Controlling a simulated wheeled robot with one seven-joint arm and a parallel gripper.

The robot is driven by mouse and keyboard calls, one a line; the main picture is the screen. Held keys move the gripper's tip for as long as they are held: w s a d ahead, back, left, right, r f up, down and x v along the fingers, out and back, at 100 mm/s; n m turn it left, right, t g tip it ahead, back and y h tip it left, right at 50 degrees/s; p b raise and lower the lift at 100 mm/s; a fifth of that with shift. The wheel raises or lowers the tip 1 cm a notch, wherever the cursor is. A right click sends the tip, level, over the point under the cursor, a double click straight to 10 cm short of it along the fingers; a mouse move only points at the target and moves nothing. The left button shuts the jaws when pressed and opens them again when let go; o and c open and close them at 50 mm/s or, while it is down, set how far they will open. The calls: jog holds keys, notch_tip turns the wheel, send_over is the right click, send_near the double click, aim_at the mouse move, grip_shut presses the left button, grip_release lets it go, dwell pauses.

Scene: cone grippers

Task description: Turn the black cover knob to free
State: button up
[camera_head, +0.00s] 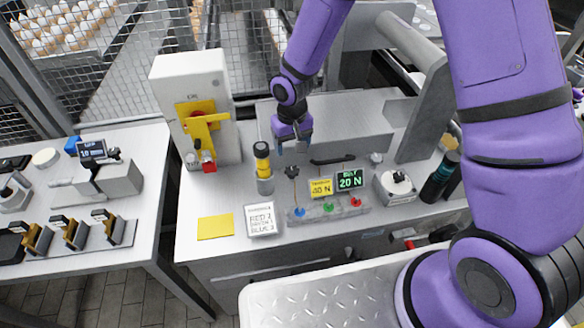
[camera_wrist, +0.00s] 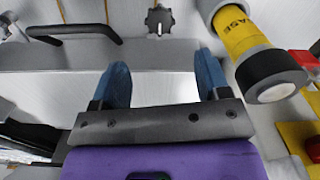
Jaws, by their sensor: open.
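The black cover knob (camera_head: 292,171) is star-shaped and sits on the grey cover panel, left of a black bar handle (camera_head: 332,160). In the wrist view the knob (camera_wrist: 160,19) is at the top middle, ahead of the fingertips and apart from them. The bar handle (camera_wrist: 75,31) is to its left there. My gripper (camera_head: 294,146) has blue fingers and is just behind the knob in the head view. In the wrist view my gripper (camera_wrist: 163,70) is open with nothing between its fingers. Any marking for the knob's free position cannot be read.
A yellow-and-black cylinder (camera_head: 263,165) stands left of the knob, close to my gripper's right finger in the wrist view (camera_wrist: 240,38). In front are the yellow 40 N sign (camera_head: 320,188), the green 20 N display (camera_head: 350,180) and a strip with coloured knobs (camera_head: 335,207).

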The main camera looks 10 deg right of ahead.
aim_at(292, 170)
notch_tip(292, 170, down, 10)
jog(key=shift+r, duration=0.15)
dwell(0.3)
jog(key=c, duration=0.9)
